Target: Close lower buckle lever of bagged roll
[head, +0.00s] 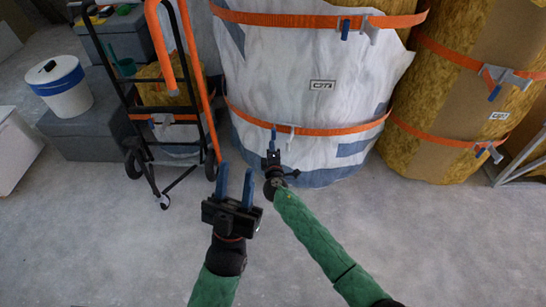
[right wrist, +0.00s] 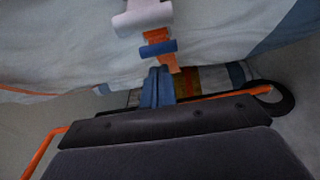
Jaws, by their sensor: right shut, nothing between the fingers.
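The bagged roll (head: 300,75) is wrapped in a white and blue bag with an upper and a lower orange strap. The lower strap (head: 350,130) carries a pale grey buckle (head: 292,130), also seen in the right wrist view (right wrist: 143,18). Its blue lever (right wrist: 158,48) lies across the orange strap end in that view. My right gripper (head: 273,140) is shut and empty, by the lower strap. Its blue fingertips (right wrist: 157,75) sit just below the lever; whether they touch cannot be told. My left gripper (head: 236,175) is open and empty, in front of the roll.
The upper strap's blue lever (head: 345,29) is on the same roll. Yellow-brown rolls (head: 440,85) with straps stand at the right. A hand truck (head: 150,100) stands left, with a white bucket (head: 60,85) on a grey box (head: 85,130). The front floor (head: 120,250) is clear.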

